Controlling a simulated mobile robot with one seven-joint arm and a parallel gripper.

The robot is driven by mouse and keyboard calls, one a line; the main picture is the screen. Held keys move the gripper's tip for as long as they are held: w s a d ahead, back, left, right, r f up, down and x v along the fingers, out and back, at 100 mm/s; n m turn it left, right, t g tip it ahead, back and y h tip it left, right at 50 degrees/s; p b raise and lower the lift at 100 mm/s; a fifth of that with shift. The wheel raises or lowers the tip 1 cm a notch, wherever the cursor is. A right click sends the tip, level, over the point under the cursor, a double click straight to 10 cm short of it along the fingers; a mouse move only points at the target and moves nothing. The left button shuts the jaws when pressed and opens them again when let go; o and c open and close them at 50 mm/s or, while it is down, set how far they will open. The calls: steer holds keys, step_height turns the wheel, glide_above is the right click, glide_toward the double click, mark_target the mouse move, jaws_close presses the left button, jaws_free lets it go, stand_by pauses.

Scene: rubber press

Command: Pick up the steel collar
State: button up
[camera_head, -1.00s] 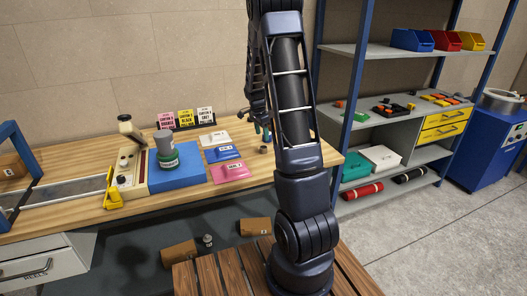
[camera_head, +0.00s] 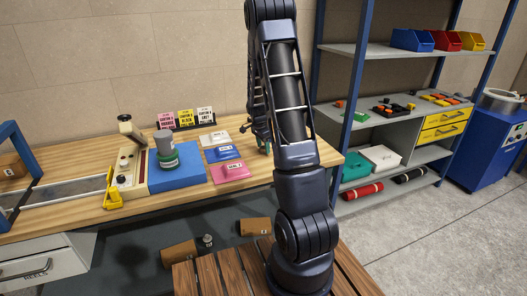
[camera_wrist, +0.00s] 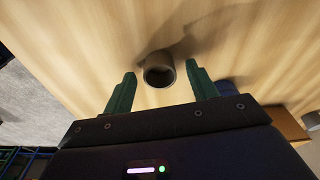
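The steel collar (camera_wrist: 159,70) is a short grey ring standing on the wooden bench, seen in the wrist view just beyond and between my two green fingertips. My gripper (camera_wrist: 160,78) is open, one finger to each side of the collar, with a visible gap on both sides. In the head view my gripper (camera_head: 263,140) is low over the right part of the bench, partly behind my arm. The collar is hidden there.
On the bench (camera_head: 75,160) are pink (camera_head: 231,171), blue (camera_head: 222,153) and white (camera_head: 213,138) packets, a blue pad (camera_head: 178,180) with a green-and-grey cylinder (camera_head: 167,150), and a card stand (camera_head: 185,122). A shelf rack (camera_head: 350,110) stands to the right.

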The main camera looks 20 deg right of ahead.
steer(key=c, duration=1)
